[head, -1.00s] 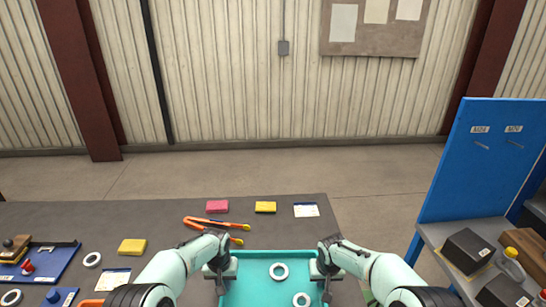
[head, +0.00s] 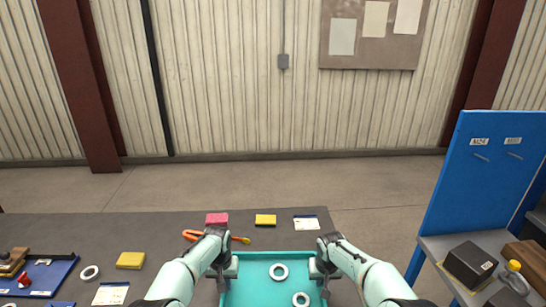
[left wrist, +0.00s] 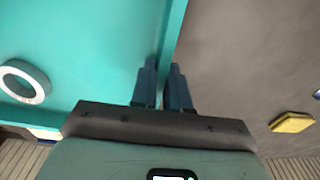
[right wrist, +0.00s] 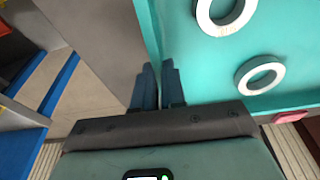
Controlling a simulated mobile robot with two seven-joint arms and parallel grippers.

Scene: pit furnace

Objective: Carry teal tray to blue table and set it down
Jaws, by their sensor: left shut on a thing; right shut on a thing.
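The teal tray (head: 250,290) is at the bottom middle of the head view, with two white rings (head: 278,271) lying in it. Its near edge is out of frame. My left gripper (head: 229,268) is shut on its left wall; the left wrist view shows the fingers (left wrist: 164,85) on either side of the teal wall. My right gripper (head: 319,267) is shut on its right wall, as the right wrist view shows (right wrist: 157,85). At the right stands a grey-topped bench (head: 437,247) with a blue frame and blue back panel (head: 480,170); I cannot tell if it is the blue table.
A dark grey table (head: 100,228) lies around the tray's left and far sides. A dark box (head: 470,263) occupies the right bench. Open floor lies beyond.

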